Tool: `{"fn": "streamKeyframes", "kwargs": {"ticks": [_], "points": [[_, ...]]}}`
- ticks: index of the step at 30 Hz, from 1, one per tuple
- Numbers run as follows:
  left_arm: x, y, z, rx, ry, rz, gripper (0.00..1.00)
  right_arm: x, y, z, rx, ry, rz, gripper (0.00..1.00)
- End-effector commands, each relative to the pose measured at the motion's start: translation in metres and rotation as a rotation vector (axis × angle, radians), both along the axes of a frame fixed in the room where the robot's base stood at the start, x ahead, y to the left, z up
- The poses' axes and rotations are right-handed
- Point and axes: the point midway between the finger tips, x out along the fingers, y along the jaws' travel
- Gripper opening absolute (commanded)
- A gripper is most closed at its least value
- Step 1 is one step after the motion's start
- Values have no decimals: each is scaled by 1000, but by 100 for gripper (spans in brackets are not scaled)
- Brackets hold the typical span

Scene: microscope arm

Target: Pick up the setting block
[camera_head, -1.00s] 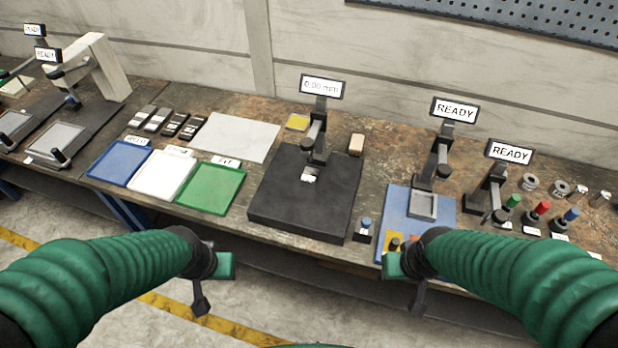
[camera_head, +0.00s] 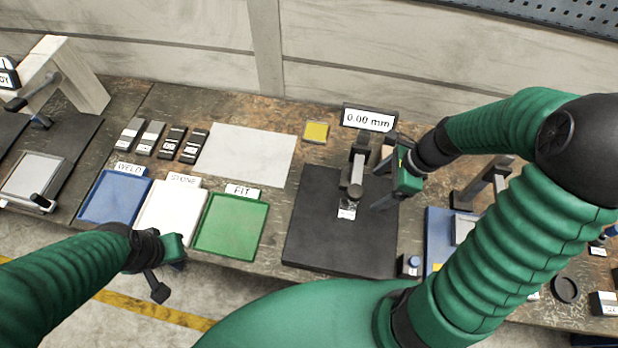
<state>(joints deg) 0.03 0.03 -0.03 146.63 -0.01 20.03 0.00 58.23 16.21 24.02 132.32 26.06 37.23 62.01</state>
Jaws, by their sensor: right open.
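A small beige block (camera_head: 386,153), which looks like the setting block, stands behind the dark plate, right of the gauge stand (camera_head: 358,170) with its "0.00 mm" display (camera_head: 369,120). My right gripper partly hides it. My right gripper (camera_head: 378,187) is open, its dark fingers pointing left over the right part of the black plate (camera_head: 322,230). It is close in front of the block in the picture; I cannot tell whether they touch. My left gripper (camera_head: 166,272) hangs in front of the bench edge, below the trays; its jaw opening is unclear.
Blue (camera_head: 115,197), white (camera_head: 170,212) and green (camera_head: 232,225) trays lie left of the black plate. Several dark and grey blocks (camera_head: 160,138), a pale sheet (camera_head: 247,153) and a yellow pad (camera_head: 316,132) lie behind them. My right arm covers much of the bench's right side.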

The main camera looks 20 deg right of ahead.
Motion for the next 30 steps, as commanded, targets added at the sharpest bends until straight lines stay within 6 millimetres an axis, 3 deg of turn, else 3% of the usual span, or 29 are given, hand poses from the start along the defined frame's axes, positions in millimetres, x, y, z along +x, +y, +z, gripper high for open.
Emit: {"fn": "streamKeyframes", "kwargs": {"ticks": [5,15,30], "points": [[-1,-1,-1,0,1,-1,0,1,1,-14,28,9,-57,80],[-1,0,-6,0,1,-1,0,22,35,-93,20,14,-48,80],[0,0,1,0,1,-1,0,34,54,-154,19,11,-51,80]]}}
